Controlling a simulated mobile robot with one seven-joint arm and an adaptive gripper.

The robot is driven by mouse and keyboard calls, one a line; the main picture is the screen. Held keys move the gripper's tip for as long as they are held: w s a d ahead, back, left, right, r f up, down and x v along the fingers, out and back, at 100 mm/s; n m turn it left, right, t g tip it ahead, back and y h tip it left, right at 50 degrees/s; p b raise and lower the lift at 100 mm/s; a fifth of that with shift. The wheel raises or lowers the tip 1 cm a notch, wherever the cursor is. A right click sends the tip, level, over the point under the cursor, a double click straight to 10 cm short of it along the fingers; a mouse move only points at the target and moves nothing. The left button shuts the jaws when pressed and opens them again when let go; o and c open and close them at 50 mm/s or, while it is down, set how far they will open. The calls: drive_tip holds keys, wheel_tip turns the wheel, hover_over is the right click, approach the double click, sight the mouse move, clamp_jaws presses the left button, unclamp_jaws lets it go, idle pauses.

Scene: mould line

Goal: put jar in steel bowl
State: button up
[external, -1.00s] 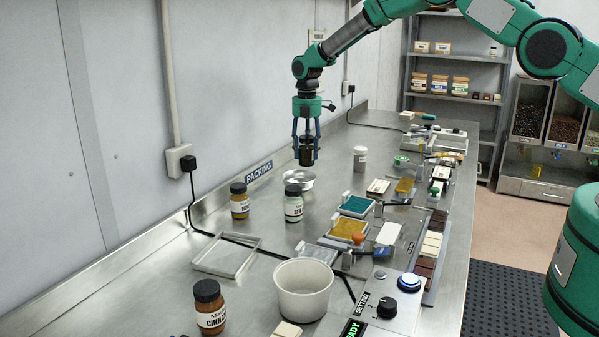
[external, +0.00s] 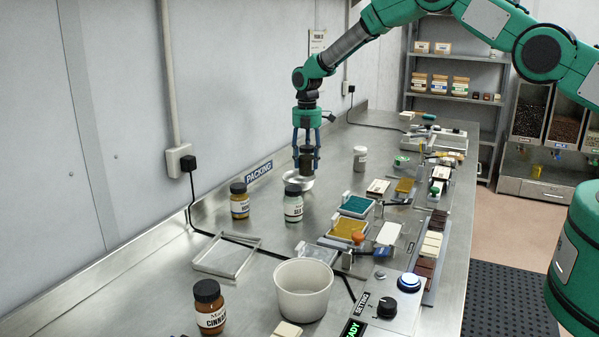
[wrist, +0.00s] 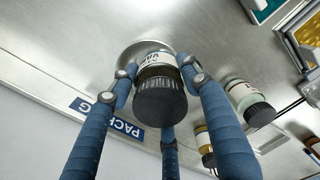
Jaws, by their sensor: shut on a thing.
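My gripper (external: 306,163) is shut on a dark-lidded jar (external: 306,155), held upright between its blue fingers. In the wrist view the jar (wrist: 160,90) shows its black lid and part of a pale label. The shallow steel bowl (external: 299,183) sits on the steel bench under the jar, and its rim shows behind the jar in the wrist view (wrist: 128,52). The jar's lower end is at or just above the bowl; I cannot tell whether it touches the bowl.
A green-labelled jar (external: 293,204) and a mustard jar (external: 239,201) stand close in front of the bowl. A white-lidded jar (external: 360,158) stands to its right.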

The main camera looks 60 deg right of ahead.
drive_tip(key=shift+f+b, duration=0.45)
drive_tip(key=shift+f, duration=0.15)
drive_tip(key=o, duration=1.4)
drive_tip(key=shift+r+p, duration=0.55)
drive_tip(key=shift+r, duration=0.1)
wheel_tip(320, 180, up, 12)
drive_tip(key=shift+f+b, duration=0.1)
drive_tip(key=shift+b, duration=0.8)
drive_tip(key=shift+r, duration=0.2)
